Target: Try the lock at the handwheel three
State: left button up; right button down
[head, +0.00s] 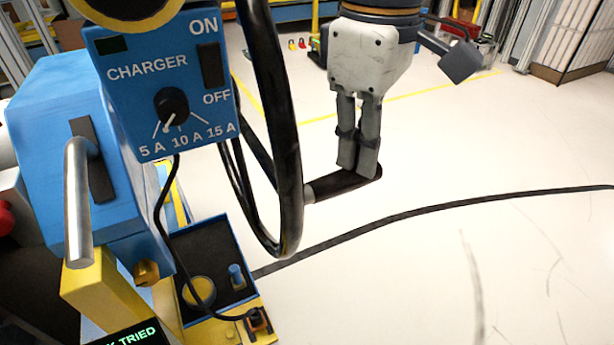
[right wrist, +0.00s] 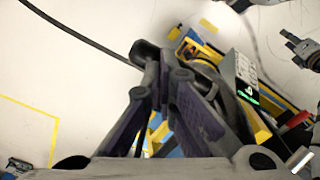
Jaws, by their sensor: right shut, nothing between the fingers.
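The handwheel (head: 285,120) has a black rim, seen nearly edge-on beside the blue charger box in the head view. Its dark handle (head: 325,187) sticks out to the right from the rim. My right gripper (head: 358,172) points down with its fingers together and empty, the tips overlapping the handle's outer part; I cannot tell whether they touch. In the right wrist view the shut fingers (right wrist: 160,75) reach towards the dark handle end (right wrist: 143,50). A display (head: 138,336) at the lower left shows green text ending in "K TRIED", partly cut off.
The charger box (head: 160,85) has a dial and an ON/OFF switch. A blue housing with a metal bar handle (head: 78,200) stands left. A blue-edged tray (head: 240,250) with a blue peg lies below the wheel. Open floor (head: 450,250) lies to the right.

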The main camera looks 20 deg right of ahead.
pick_arm(q)
jog(key=shift+f, duration=0.1)
pick_arm(e)
jog(key=shift+f, duration=0.25)
notch_tip(320, 180, up, 3)
jog(key=shift+r+p, duration=0.15)
jog(key=shift+p, duration=0.25)
jog(key=shift+r, duration=0.4)
pick_arm(q)
jog(key=shift+w+r, duration=0.45)
pick_arm(e)
notch_tip(320, 180, up, 4)
jog(key=shift+r, duration=0.1)
